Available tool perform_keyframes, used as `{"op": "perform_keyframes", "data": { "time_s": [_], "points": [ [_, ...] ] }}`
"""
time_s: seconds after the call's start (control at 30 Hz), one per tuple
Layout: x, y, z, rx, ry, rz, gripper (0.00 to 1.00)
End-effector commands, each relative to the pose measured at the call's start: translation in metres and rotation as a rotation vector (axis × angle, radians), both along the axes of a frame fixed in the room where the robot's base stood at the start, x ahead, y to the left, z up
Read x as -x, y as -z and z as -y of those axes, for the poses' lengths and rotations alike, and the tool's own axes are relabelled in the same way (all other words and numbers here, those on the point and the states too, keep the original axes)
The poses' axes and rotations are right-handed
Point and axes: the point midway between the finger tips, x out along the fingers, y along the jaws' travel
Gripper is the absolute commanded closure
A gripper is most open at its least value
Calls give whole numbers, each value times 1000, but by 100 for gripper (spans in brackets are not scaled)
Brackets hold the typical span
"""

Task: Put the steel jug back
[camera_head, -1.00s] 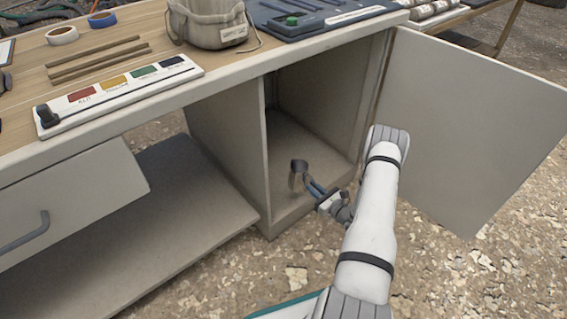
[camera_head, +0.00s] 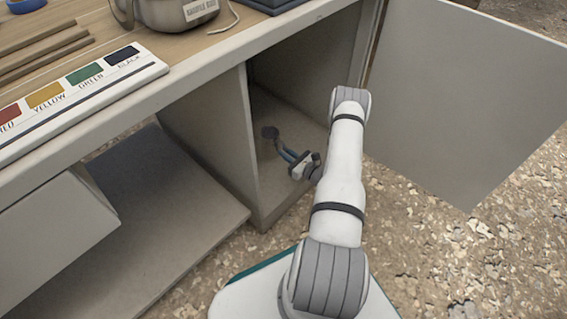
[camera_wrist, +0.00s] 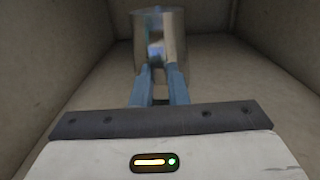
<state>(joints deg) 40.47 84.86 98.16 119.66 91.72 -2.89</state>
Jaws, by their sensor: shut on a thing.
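The steel jug (camera_head: 269,132) is a small dark grey shape inside the open cupboard compartment in the head view. In the wrist view the jug (camera_wrist: 177,45) is shiny and upright in front of my fingers, near the compartment's back. My gripper (camera_head: 281,148) has blue fingers and reaches in through the cupboard opening. In the wrist view my gripper (camera_wrist: 160,72) is shut on the near side of the jug. The fingers hide part of that side. I cannot tell whether the jug's base touches the cupboard floor (camera_wrist: 235,80).
The cupboard door (camera_head: 465,110) stands wide open at the right. A dividing wall (camera_head: 215,125) borders the compartment at the left. A drawer (camera_head: 50,235) juts out at the left.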

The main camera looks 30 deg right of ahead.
Motion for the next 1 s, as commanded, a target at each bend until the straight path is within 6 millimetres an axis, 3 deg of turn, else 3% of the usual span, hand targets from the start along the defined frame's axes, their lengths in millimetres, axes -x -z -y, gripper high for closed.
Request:
{"op": "perform_keyframes", "data": {
  "time_s": [0.03, 0.4, 0.8, 0.83, 1.0],
  "points": [
    [-1, 11, 0, 0, -1, 2, 100],
    [-1, 51, -2, 0, -4, 2, 100],
    [-2, 53, -2, 1, -6, 3, 100],
    [-2, 53, -2, 2, -6, 2, 85],
    [-2, 53, -3, 1, -6, 1, 71]
  ]
}}
